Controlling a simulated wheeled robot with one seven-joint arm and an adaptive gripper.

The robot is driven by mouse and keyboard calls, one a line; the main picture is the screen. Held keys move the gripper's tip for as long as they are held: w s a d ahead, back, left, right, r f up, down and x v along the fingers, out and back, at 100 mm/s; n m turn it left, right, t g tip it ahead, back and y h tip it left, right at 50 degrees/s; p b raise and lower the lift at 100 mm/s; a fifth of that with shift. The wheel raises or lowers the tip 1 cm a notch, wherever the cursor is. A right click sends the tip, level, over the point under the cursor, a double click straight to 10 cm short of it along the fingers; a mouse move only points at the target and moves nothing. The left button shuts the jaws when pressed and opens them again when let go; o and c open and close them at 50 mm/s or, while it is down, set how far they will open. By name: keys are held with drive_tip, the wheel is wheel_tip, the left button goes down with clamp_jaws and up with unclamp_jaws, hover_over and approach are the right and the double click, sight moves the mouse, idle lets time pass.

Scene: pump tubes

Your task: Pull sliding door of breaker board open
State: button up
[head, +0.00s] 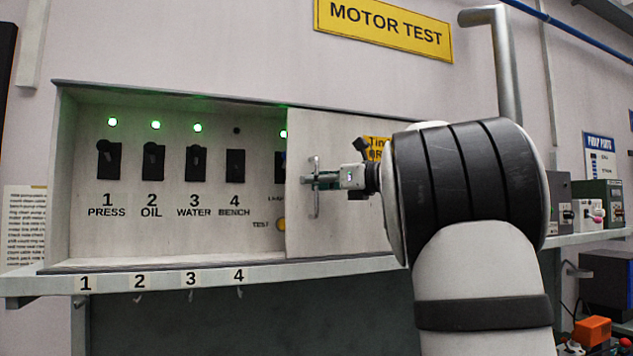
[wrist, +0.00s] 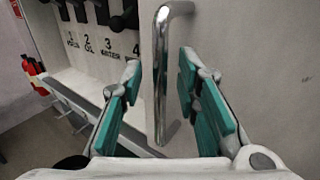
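The breaker board (head: 85,225) is a pale wall box with black switches in the head view. Its left part is uncovered. The grey sliding door (head: 345,235) covers the right part, and my arm hides the door's right side. The door's upright metal handle (head: 316,205) stands near its left edge. The handle also shows in the wrist view (wrist: 160,90). My gripper (head: 318,180) is at the handle. In the wrist view, its teal fingers (wrist: 160,75) are apart, one on each side of the handle, with gaps visible.
A shelf ledge (head: 330,268) with numbered labels and small hooks runs below the board. A grey pipe (head: 508,70) comes down behind my arm. Grey boxes (head: 600,203) stand on the shelf at right. Switch 4 (head: 236,165) has an unlit lamp; switches 1 to 3 have green lamps.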

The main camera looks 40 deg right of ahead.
drive_tip(key=v, duration=1.2)
idle(0.3)
